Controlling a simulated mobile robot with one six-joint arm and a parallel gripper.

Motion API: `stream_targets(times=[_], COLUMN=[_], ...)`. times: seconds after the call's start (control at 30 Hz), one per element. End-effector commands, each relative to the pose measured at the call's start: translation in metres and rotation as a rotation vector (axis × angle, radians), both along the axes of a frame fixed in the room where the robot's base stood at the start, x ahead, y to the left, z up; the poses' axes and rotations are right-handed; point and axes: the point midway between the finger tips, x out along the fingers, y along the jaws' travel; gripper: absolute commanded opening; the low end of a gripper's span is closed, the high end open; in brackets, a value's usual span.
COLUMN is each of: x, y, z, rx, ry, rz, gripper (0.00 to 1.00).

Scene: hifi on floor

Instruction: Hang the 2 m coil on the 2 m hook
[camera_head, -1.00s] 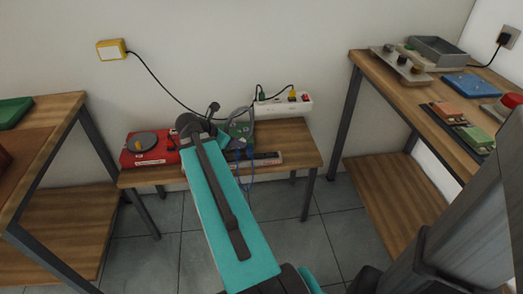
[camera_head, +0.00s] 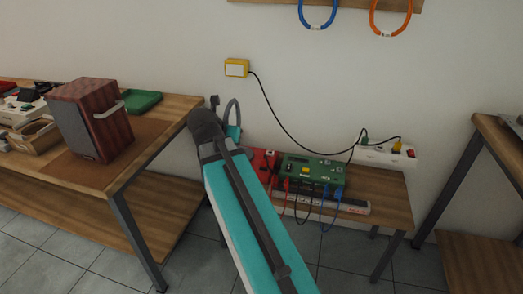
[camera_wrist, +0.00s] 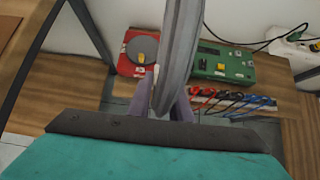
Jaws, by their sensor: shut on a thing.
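A grey coil (camera_wrist: 179,45) is held upright in my gripper (camera_wrist: 162,106), whose fingers are shut on it. In the head view the coil (camera_head: 236,108) shows as a grey arc above the end of my arm. My gripper is largely hidden behind the arm there. On the wall rail (camera_head: 345,3), a blue coil (camera_head: 318,26) and an orange coil (camera_head: 390,31) hang at the top edge of the picture. Their hooks and any length labels on the rail are out of view or too small to read. The held coil is apart from the rail, lower and to the left.
A low bench (camera_head: 388,190) below carries a green device (camera_head: 314,172), a red device (camera_head: 263,160), cables and a power strip (camera_head: 385,153). A yellow box (camera_head: 236,68) is on the wall with a black cord. A brown speaker (camera_head: 92,118) stands on the left table. The wall under the rail is mostly clear.

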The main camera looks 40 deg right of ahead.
Motion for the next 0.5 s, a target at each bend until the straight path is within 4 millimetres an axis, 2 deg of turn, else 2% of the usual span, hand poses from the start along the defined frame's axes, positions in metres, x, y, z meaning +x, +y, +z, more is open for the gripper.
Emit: stream_targets(times=[0.03, 0.2, 0.5], x=[0.009, 0.028, 0.046], y=[0.019, 0.076, 0.173], z=[0.01, 0.038, 0.084], rx=[-0.001, -0.001, 0.0], ry=[-0.004, -0.004, -0.003], rz=[0.049, 0.209, 0.469], gripper=[0.0, 0.0, 0.0])
